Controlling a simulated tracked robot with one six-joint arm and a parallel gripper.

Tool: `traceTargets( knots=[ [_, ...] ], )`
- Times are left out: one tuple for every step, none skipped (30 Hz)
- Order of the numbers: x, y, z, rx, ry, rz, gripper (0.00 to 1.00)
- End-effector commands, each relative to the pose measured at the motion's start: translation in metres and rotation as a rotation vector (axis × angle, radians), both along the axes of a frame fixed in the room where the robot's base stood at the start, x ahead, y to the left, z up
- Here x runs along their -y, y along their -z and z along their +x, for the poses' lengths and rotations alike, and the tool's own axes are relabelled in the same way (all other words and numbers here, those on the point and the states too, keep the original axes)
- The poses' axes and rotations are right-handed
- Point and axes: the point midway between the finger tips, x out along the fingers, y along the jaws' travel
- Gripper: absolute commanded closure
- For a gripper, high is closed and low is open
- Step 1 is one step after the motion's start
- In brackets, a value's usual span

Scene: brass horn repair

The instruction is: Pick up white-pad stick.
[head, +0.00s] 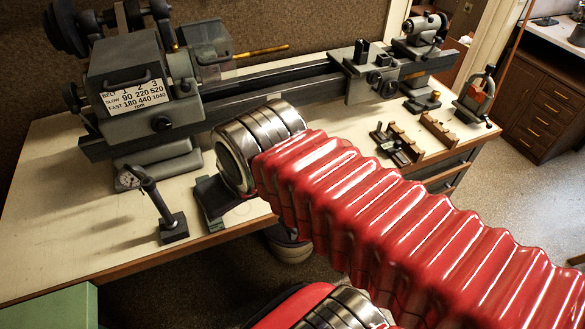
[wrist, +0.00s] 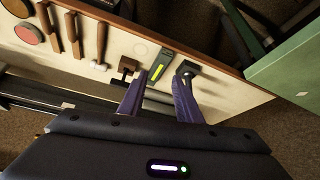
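In the wrist view, a slim brown stick (wrist: 101,43) with a pale, whitish end lies on the bench at the upper left; it looks like the white-pad stick. Two other brown sticks (wrist: 72,34) lie to its left. My gripper (wrist: 159,82) shows in the wrist view with its two purple fingers apart. I see nothing held between them. The stick is to the left of the fingers, apart from them. In the head view my gripper is out of sight, and I cannot make out the stick.
A green tool with a yellow strip (wrist: 158,67) and a black-based stand (wrist: 187,69) appear near the fingertips. A green cabinet (wrist: 290,70) stands right. The lathe (head: 150,95) fills the bench's back.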

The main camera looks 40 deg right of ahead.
Motion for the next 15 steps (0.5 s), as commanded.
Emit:
traceTargets(
  knots=[
    [0.0000,-0.0001,0.0000,0.000,0.000,0.000,0.69],
    [0.0000,-0.0001,0.0000,0.000,0.000,0.000,0.69],
    [0.0000,-0.0001,0.0000,0.000,0.000,0.000,0.69],
    [0.0000,-0.0001,0.0000,0.000,0.000,0.000,0.69],
    [0.0000,0.0000,-0.0001,0.000,0.000,0.000,0.69],
    [0.0000,0.0000,-0.0001,0.000,0.000,0.000,0.69],
    [0.0000,0.0000,-0.0001,0.000,0.000,0.000,0.69],
    [0.0000,0.0000,-0.0001,0.000,0.000,0.000,0.69],
    [0.0000,0.0000,-0.0001,0.000,0.000,0.000,0.69],
    [0.0000,-0.0001,0.0000,0.000,0.000,0.000,0.67],
    [0.0001,0.0000,0.0000,0.000,0.000,0.000,0.65],
    [0.0006,-0.0003,0.0004,0.000,0.001,0.000,0.62],
    [0.0013,-0.0004,0.0009,-0.001,0.002,0.000,0.60],
    [0.0024,-0.0002,0.0017,-0.002,0.004,0.000,0.58],
    [0.0043,0.0002,0.0030,-0.004,0.007,-0.001,0.58]
  ],
)
